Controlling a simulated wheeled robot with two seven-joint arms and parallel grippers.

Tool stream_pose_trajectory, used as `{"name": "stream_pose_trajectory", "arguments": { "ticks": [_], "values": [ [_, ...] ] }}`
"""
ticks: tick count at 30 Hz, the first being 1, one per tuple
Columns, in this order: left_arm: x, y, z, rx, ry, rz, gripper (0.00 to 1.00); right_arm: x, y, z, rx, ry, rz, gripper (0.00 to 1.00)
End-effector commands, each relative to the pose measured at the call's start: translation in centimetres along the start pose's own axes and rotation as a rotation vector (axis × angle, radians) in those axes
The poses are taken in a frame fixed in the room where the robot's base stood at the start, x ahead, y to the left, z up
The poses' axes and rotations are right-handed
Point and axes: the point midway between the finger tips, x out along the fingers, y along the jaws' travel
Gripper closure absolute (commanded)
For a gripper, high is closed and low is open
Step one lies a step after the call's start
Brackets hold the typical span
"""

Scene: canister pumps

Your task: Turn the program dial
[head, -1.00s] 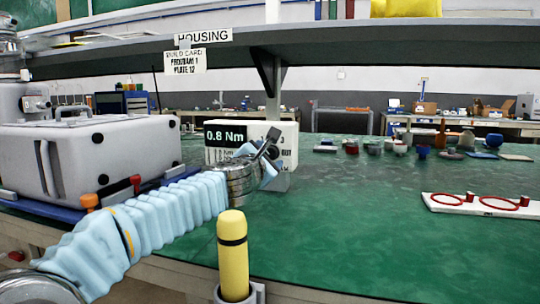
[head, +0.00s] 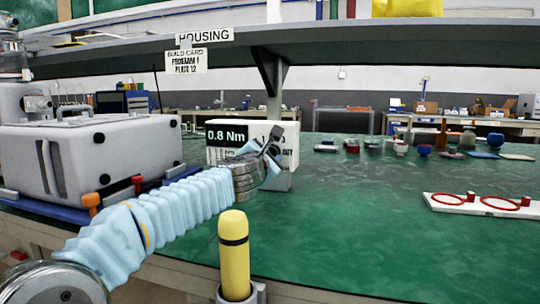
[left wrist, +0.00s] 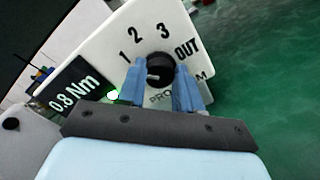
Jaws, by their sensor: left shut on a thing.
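The program dial (left wrist: 160,68) is a round black knob on the white front of a control box (head: 287,138). The marks 1, 2, 3 and OUT stand around it in the left wrist view. My left gripper (left wrist: 160,76) has one blue finger on each side of the dial and is shut on it. The fingers hide the dial's sides, and I cannot tell which mark it points to. In the head view my left gripper (head: 272,150) is at the box front and covers the dial. My right gripper is not in view.
A display (head: 227,135) on the box reads 0.8 Nm. A build card (head: 186,60) reads program 1. A grey housing (head: 90,155) stands left, a yellow bottle (head: 234,265) in front. A white board with red rings (head: 455,205) lies right; the green mat between is clear.

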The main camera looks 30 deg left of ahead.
Motion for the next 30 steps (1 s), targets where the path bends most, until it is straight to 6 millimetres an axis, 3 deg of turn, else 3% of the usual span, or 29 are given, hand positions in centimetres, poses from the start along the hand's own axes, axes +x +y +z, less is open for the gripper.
{"name": "stream_pose_trajectory", "arguments": {
  "ticks": [8,30],
  "values": [
    [0.0,-0.1,-0.1,-0.108,0.000,-0.002,0.96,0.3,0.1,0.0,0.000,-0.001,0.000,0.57],
    [0.0,0.1,-0.2,-0.676,0.001,-0.001,0.96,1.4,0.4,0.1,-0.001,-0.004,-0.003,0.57]
  ]
}}
